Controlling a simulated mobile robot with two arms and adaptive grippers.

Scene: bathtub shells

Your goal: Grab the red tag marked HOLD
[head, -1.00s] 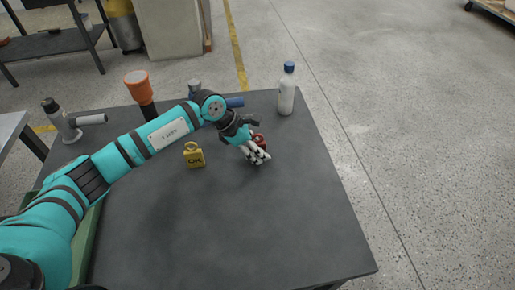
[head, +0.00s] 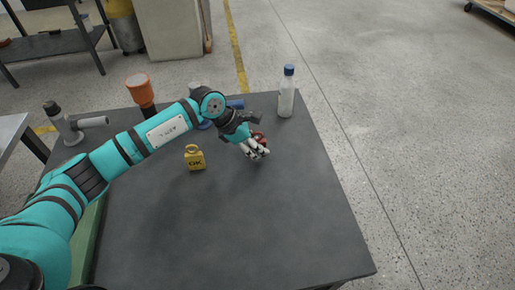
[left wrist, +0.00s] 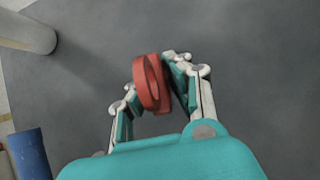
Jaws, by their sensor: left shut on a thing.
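The red tag (left wrist: 151,84) is between the fingers of my left gripper (left wrist: 155,90) in the left wrist view. Its ring-shaped loop faces the camera, and no lettering on it can be read. In the head view my left gripper (head: 257,148) is shut on the red tag (head: 259,137), which is mostly hidden behind the fingers, over the far right part of the dark table (head: 230,220). A yellow tag (head: 195,160) with dark lettering, OK, stands upright on the table to the left of the gripper. My right gripper is not in view.
A bottle with a blue cap (head: 287,92) stands near the back right corner. An orange-topped tool (head: 140,90) and a grey tool (head: 68,124) stand at the back left. A blue cylinder (left wrist: 30,155) lies close behind my gripper. The table's front is clear.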

